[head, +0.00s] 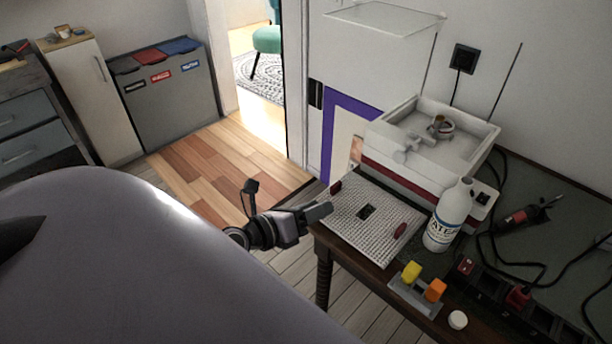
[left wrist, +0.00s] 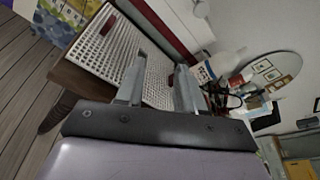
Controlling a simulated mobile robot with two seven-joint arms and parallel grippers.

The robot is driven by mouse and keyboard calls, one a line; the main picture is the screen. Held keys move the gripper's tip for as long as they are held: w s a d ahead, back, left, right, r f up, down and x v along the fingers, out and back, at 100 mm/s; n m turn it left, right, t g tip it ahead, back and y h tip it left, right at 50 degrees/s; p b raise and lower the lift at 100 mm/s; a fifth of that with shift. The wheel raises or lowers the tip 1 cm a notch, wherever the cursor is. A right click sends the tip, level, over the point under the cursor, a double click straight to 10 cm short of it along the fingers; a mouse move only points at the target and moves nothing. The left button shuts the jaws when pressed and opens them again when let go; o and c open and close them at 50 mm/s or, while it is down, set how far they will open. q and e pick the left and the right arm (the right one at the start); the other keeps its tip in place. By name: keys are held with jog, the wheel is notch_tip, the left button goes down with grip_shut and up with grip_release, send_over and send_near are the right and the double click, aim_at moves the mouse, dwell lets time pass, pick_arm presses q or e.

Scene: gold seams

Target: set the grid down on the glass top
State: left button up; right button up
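The grid (head: 345,222), a pale perforated square panel with a dark rectangular opening and two dark red grips, lies on the dark wooden table before the white machine. It also shows in the left wrist view (left wrist: 92,52). My left gripper (head: 328,209) is at the grid's left edge, its fingers apart. In the left wrist view my left gripper (left wrist: 158,85) has a clear gap between its fingers, with the grid beyond; I cannot tell if they touch it. A clear pane (head: 385,18) at the upper right may be the glass top.
The white machine (head: 470,128) with a red band stands behind the grid. A white bottle (head: 449,216) is close to the grid's right side. A small rack (head: 413,294) with yellow and orange pieces, a white cap (head: 457,320) and cables crowd the table's front and right.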

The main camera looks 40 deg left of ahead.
pick_arm(q)
jog(key=s+d+f+n+g, duration=0.2)
jog(key=s+d+f+n, duration=0.2)
jog(key=n, duration=1)
jog(key=s+d+f+n+g+y, duration=0.1)
jog(key=s+d+f+n+g, duration=0.2)
jog(key=n, duration=1.1)
jog(key=s+d+f, duration=0.2)
jog(key=s+f, duration=0.3)
jog(key=s, duration=0.1)
jog(key=shift+s+d+f+n, duration=0.3)
jog(key=shift+s, duration=0.05)
